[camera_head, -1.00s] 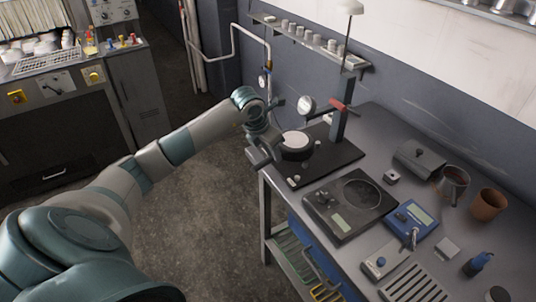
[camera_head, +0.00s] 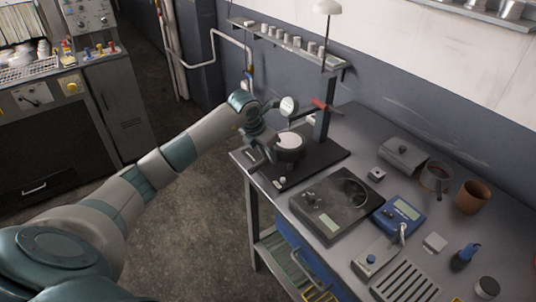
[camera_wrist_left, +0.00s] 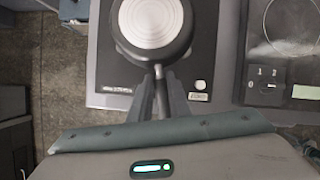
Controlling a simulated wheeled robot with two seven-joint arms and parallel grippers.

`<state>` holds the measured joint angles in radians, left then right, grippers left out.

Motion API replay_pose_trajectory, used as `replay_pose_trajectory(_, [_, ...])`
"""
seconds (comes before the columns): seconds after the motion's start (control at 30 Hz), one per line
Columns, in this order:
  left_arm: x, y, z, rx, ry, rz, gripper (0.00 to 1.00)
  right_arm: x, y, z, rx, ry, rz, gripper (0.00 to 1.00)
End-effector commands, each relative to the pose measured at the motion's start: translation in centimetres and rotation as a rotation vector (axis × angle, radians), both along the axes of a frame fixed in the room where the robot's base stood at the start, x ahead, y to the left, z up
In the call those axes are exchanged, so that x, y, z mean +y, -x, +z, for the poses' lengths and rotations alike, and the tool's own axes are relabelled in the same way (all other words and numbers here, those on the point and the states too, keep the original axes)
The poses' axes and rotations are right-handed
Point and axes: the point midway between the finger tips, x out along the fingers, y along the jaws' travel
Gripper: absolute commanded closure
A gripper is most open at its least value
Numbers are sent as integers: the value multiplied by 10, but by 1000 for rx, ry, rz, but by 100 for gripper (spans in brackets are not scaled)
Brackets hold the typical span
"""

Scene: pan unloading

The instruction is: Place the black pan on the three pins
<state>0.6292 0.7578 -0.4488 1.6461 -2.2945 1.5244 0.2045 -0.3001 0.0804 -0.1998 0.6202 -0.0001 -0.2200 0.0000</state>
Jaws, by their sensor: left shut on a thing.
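The black pan (camera_head: 292,153), with a pale round inner face, is by the post of the black stand plate (camera_head: 309,169) at the table's far-left corner. My left gripper (camera_head: 269,147) comes in from the left and is shut on the pan's handle. In the left wrist view the pan (camera_wrist_left: 126,42) is at the top, and its handle (camera_wrist_left: 159,76) runs down between the fingers of my left gripper (camera_wrist_left: 160,88). The pan overlaps the stand plate (camera_wrist_left: 105,75) there. I cannot make out the three pins or any gap under the pan. My right gripper is out of view.
An upright post (camera_head: 322,120) with a red clamp stands behind the pan. A black balance (camera_head: 322,222) with a round dish is to the right. A blue meter (camera_head: 399,216), a brown cup (camera_head: 473,197) and a grey box (camera_head: 404,152) are farther right. A wall shelf (camera_head: 300,50) is behind.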

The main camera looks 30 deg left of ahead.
Motion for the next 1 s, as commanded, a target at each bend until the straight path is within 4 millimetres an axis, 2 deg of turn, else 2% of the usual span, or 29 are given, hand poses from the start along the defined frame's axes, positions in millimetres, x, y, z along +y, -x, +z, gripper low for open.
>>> replay_pose_trajectory(0.8, [0,0,-1,-2,0,0,100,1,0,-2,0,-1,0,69])
replay_pose_trajectory(0.83, [0,-1,-1,-3,1,0,79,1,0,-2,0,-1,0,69])
replay_pose_trajectory(0.9, [0,0,-1,-2,0,0,62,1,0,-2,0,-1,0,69])
replay_pose_trajectory(1.0, [0,0,-1,-2,0,0,62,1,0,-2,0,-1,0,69])
